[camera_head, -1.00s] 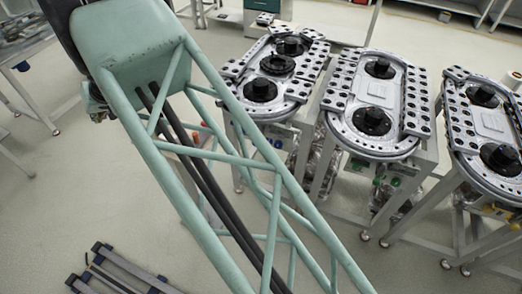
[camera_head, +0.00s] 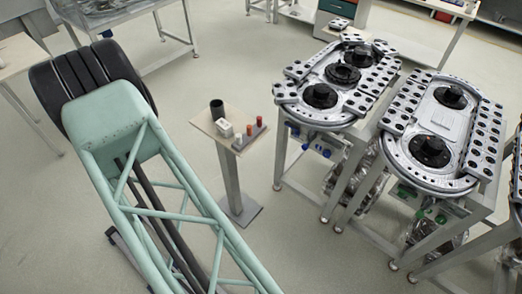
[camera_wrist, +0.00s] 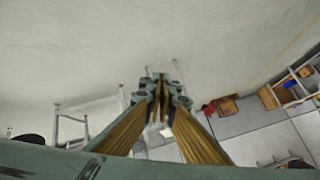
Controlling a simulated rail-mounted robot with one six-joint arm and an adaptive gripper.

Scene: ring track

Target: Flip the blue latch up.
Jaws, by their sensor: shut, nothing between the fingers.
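Small blue parts (camera_head: 326,153) show under the front edge of the left ring-track machine (camera_head: 318,97) in the head view. They are too small to tell which is the latch or how it is set. My gripper (camera_wrist: 161,80) shows in the wrist view, with its fingers together and nothing between them. It points toward a pale wall or floor area, and no blue latch is visible near it. The gripper is out of the head view, where only my green lattice arm shows at the left.
A small pedestal table (camera_head: 205,121) with a black cup (camera_head: 217,108), a white block (camera_head: 225,128) and orange-topped pieces stands between my arm and the machines. A second ring-track machine (camera_head: 440,115) stands to the right. Open floor lies in front of the machines.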

